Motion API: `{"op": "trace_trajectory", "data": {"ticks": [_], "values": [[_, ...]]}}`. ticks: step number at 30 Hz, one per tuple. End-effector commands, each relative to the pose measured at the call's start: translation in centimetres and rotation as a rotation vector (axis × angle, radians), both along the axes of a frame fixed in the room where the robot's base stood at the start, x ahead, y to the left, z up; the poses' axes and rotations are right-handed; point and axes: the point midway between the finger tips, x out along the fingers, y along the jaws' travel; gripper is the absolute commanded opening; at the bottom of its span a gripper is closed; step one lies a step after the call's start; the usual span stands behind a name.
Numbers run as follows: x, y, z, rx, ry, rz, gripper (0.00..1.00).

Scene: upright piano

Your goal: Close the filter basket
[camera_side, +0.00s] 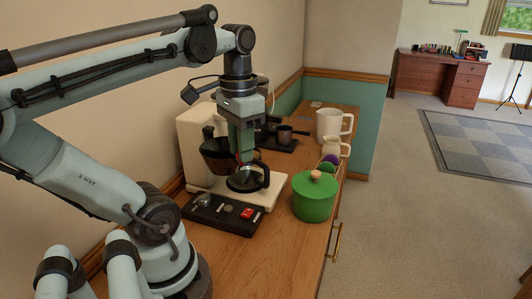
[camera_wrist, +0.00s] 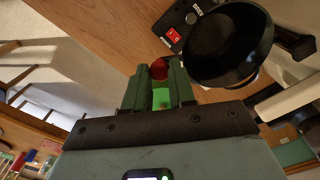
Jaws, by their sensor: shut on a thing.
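The coffee maker (camera_side: 196,148) is cream white and stands against the wall. Its dark, bowl-shaped filter basket (camera_side: 217,152) sticks out from the upper part, swung out to the side. In the wrist view the black basket (camera_wrist: 228,48) is at the upper right, close beside my fingers. My gripper (camera_side: 243,158) points down next to the basket, above the glass carafe (camera_side: 243,182). In the wrist view my gripper (camera_wrist: 158,80) is shut on a small red knob (camera_wrist: 160,68). The knob's join to the basket is hidden.
A dark control panel (camera_side: 222,213) with a red switch lies in front of the carafe. A green pot (camera_side: 314,197) stands to the right near the counter edge.

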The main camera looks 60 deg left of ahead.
Motion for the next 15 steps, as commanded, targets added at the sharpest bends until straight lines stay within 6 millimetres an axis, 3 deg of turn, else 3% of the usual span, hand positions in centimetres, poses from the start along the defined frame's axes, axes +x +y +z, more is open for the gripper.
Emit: {"op": "trace_trajectory", "data": {"ticks": [15], "values": [[7.6, 3.1, 0.0, -0.001, 0.0, 0.466, 0.0]]}}
